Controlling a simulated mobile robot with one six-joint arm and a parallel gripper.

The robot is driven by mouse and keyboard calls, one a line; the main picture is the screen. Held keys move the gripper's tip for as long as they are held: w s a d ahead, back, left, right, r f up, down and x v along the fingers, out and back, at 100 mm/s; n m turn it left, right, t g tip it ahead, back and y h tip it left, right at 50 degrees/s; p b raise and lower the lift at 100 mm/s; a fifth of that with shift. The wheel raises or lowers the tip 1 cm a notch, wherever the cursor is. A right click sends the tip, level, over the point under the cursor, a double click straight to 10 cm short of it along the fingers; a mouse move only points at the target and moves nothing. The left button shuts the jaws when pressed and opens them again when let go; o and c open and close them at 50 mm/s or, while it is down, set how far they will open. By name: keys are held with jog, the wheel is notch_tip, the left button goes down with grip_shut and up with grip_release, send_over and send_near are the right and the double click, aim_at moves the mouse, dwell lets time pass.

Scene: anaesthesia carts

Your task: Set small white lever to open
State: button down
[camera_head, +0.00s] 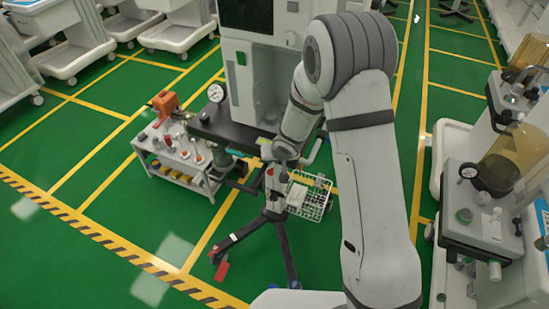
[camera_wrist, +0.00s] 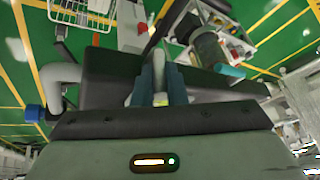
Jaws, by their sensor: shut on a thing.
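The small white lever (camera_wrist: 159,78) shows as a pale, narrow piece in the middle of the wrist view. My gripper (camera_wrist: 160,68) has its two dark blue-grey fingers on either side of it, close together and shut on it. Much of the lever is hidden between the fingers, so its angle cannot be told. In the head view my gripper is at the front of the middle cart (camera_head: 234,130), and my own wrist covers the lever there.
A white wire basket (camera_head: 308,196) hangs at the cart's front. A round gauge (camera_head: 216,93) stands on its left. A low white trolley (camera_head: 180,158) with an orange device (camera_head: 165,103) stands farther left. Another machine with amber canisters (camera_head: 516,155) is at right. Green floor is open at lower left.

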jog(key=c, duration=1.7)
grip_release()
jog(key=shift+c, duration=0.2)
jog(key=p+v, duration=0.4)
jog(key=v, duration=0.3)
jog(key=shift+r, duration=0.35)
jog(key=shift+s, duration=0.15)
